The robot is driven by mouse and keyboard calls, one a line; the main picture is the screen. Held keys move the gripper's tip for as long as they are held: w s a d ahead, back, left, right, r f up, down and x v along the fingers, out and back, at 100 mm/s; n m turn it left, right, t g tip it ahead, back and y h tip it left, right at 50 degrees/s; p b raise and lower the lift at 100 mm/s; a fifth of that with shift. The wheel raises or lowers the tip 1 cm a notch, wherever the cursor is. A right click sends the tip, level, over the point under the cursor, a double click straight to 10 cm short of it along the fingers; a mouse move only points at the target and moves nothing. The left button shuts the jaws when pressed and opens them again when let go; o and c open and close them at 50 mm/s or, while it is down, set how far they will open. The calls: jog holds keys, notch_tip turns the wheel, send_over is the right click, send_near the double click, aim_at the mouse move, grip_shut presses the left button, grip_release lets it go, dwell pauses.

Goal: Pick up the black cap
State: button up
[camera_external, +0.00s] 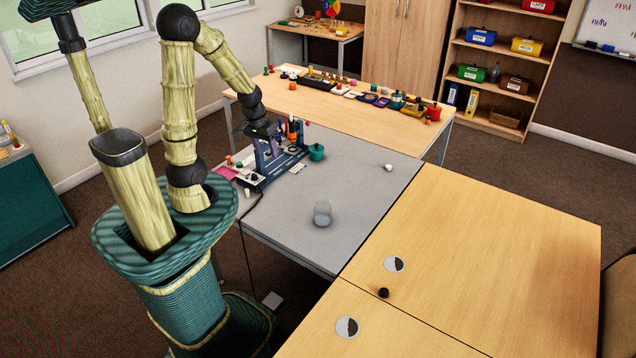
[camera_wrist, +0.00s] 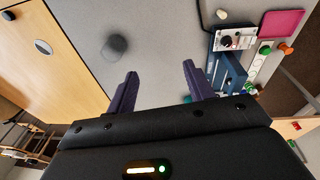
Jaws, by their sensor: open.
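The black cap (camera_external: 383,292) is a small dark round thing on the light wood table in the external view, close to a half-white, half-dark disc (camera_external: 395,264). In the wrist view a small black thing that looks like the cap (camera_wrist: 9,15) shows at the top left corner, on the wood near a disc (camera_wrist: 43,46). My gripper (camera_wrist: 158,76) has two purple fingers, spread apart with nothing between them. In the external view my gripper (camera_external: 266,158) is over the far left part of the grey table, well away from the cap.
A grey translucent cylinder (camera_external: 322,213) stands on the grey table (camera_external: 290,232), between my gripper and the cap. A white ball (camera_external: 388,167) lies at the right. A blue stand (camera_external: 272,172) and a teal pot (camera_external: 316,152) are near my gripper. The wood table (camera_external: 490,265) is mostly clear.

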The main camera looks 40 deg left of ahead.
jog(key=d+f+n+g+h+b, duration=0.2)
jog(key=d+f+n+h+b, duration=0.2)
jog(key=d+f, duration=0.3)
jog(key=s+d+f+n+g+h+b, duration=0.1)
jog(key=d+f+n+h+b, duration=0.3)
jog(key=d, duration=1.3)
jog(key=d+f+n+g+h+b, duration=0.3)
jog(key=d+f+n+b, duration=0.1)
jog(key=d+f, duration=0.7)
jog(key=shift+s+d+f+n+h+b, duration=0.2)
jog(key=shift+s+d+n+h+b, duration=0.2)
jog(key=shift+d, duration=0.3)
jog(key=shift+r, duration=0.15)
send_near(384, 292)
jog(key=x, duration=0.3)
jog(key=shift+w, duration=0.35)
